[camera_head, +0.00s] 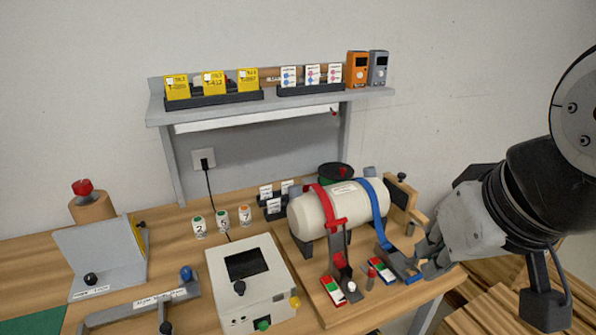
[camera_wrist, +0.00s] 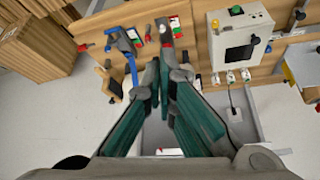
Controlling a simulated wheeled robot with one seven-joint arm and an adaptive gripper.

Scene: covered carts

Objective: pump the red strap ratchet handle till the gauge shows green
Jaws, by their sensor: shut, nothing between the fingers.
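A cream tank (camera_head: 325,208) lies on a wooden base, with a red strap (camera_head: 325,205) and a blue strap (camera_head: 377,200) around it. The red strap's ratchet handle (camera_head: 347,250) hangs at the front, with a red knob near its lower end. A small gauge (camera_head: 333,290) with red, white and green parts sits below it; its reading is too small to tell. My gripper (camera_head: 426,266) is shut and empty, close to the blue strap's ratchet (camera_head: 404,264); touching or apart, I cannot tell. The wrist view shows my gripper (camera_wrist: 158,68) between the blue ratchet (camera_wrist: 122,42) and red ratchet handle (camera_wrist: 164,32).
A second gauge (camera_head: 381,268) lies by the blue ratchet. A white box with a dark screen (camera_head: 246,264) is to the left. A shelf (camera_head: 270,105) with cards and meters runs above the tank.

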